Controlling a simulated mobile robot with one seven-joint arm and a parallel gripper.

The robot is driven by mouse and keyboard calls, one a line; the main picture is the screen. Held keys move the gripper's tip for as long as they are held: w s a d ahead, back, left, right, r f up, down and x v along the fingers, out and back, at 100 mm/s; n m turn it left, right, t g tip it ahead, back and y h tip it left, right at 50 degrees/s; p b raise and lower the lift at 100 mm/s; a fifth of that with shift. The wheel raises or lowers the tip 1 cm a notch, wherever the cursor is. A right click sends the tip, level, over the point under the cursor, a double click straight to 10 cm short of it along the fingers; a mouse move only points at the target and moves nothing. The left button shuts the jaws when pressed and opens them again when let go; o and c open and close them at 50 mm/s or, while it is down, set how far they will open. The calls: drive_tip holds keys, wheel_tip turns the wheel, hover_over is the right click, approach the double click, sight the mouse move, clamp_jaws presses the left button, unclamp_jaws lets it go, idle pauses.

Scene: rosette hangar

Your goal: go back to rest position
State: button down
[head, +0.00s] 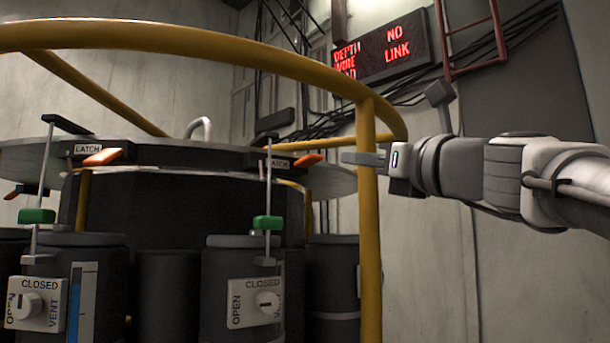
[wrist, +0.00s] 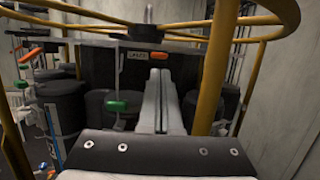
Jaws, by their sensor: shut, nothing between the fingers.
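My gripper (head: 362,159) is at the end of my arm, which reaches in from the right in the head view. Its fingers point left, just by the yellow upright post of the guard rail. In the wrist view my gripper (wrist: 159,78) shows its two fingers side by side, closed together with nothing between them. Beyond them are the dark drum and an orange latch tab (wrist: 159,56). I cannot tell whether the fingers touch the post.
A yellow guard rail (head: 369,220) curves around the rosette, its post close to my gripper. Inside stand dark canisters (head: 165,290), green-handled rods (head: 268,222), orange latch tabs (head: 308,160) and vent dials (head: 256,303). A red-lettered sign (head: 395,48) hangs on the wall.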

idle(0.3)
drive_tip(key=s+a+f+n+g+h, duration=0.1)
drive_tip(key=s+f+n+g+h, duration=0.15)
drive_tip(key=f+n, duration=0.75)
drive_tip(key=s+a+f+n+g+h, duration=0.1)
drive_tip(key=s+f+n+g, duration=0.25)
drive_tip(key=f, duration=1.15)
drive_tip(key=s+d+f+n+g+h, duration=0.2)
drive_tip(key=s+f+n, duration=0.2)
drive_tip(key=f, duration=0.4)
drive_tip(key=s+d+f+n+g+h, duration=0.2)
drive_tip(key=s+f+n, duration=0.2)
drive_tip(key=f+n, duration=0.3)
drive_tip(key=s+d+f+n+g+h, duration=0.2)
drive_tip(key=s+d+f+n+h, duration=0.1)
drive_tip(key=f, duration=0.6)
drive_tip(key=shift+s+f+n+g, duration=0.3)
drive_tip(key=shift+s+n, duration=0.5)
drive_tip(key=shift+n, duration=0.45)
